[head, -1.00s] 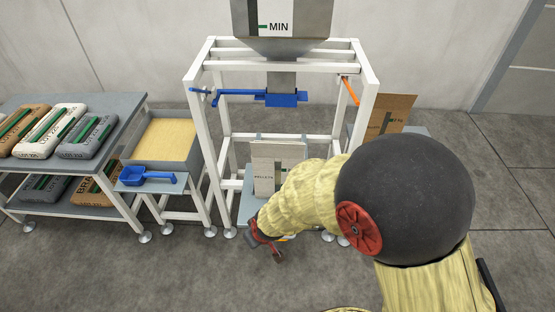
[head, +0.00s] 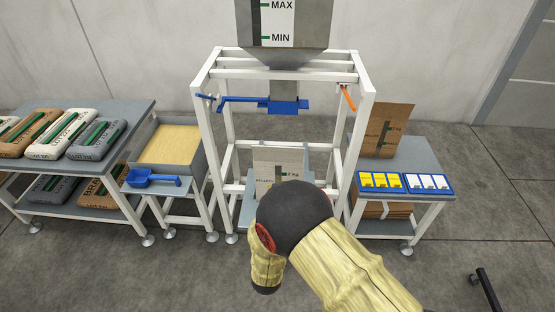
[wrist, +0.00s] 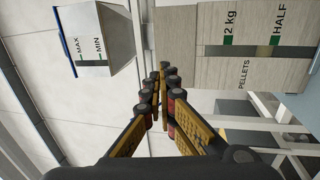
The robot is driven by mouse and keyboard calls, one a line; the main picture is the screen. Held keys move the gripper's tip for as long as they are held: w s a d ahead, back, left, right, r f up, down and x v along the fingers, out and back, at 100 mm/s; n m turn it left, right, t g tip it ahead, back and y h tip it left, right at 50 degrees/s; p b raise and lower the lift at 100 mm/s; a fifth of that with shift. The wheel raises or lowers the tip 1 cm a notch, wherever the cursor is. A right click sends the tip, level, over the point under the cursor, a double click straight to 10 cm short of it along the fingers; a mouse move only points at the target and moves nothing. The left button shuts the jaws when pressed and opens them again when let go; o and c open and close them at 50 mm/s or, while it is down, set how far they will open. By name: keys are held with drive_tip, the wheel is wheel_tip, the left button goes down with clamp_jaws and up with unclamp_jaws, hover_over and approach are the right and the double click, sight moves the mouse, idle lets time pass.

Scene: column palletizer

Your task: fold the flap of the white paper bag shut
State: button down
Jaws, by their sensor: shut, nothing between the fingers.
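The white paper bag (head: 278,163) stands upright under the hopper spout in the head view, its lower part hidden behind my arm. In the wrist view the bag (wrist: 255,70) appears turned on its side at the right, with "PELLETS" and "2 kg" lettering. Its plain top part, the flap (wrist: 178,45), is marked off by a crease and looks unfolded, in line with the bag's face. My gripper (wrist: 163,72) is shut and empty. In the picture its fingertips overlap the flap's edge; I cannot tell whether they touch. In the head view my arm hides the gripper.
A white frame (head: 363,120) with the hopper (head: 290,25) surrounds the bag. A blue lever (head: 240,99) and an orange lever (head: 348,97) sit on it. A side table at right holds yellow and white cards (head: 381,181) and a brown bag (head: 383,130). A blue scoop (head: 155,178) lies left.

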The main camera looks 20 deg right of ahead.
sight(278, 149)
drive_tip(key=b+x, duration=0.4)
drive_tip(key=x, duration=1)
drive_tip(key=shift+r, duration=0.1)
drive_tip(key=shift+w+r+p, duration=0.1)
drive_tip(key=shift+r+p, duration=0.05)
drive_tip(key=shift+p, duration=0.3)
drive_tip(key=shift+g, duration=0.3)
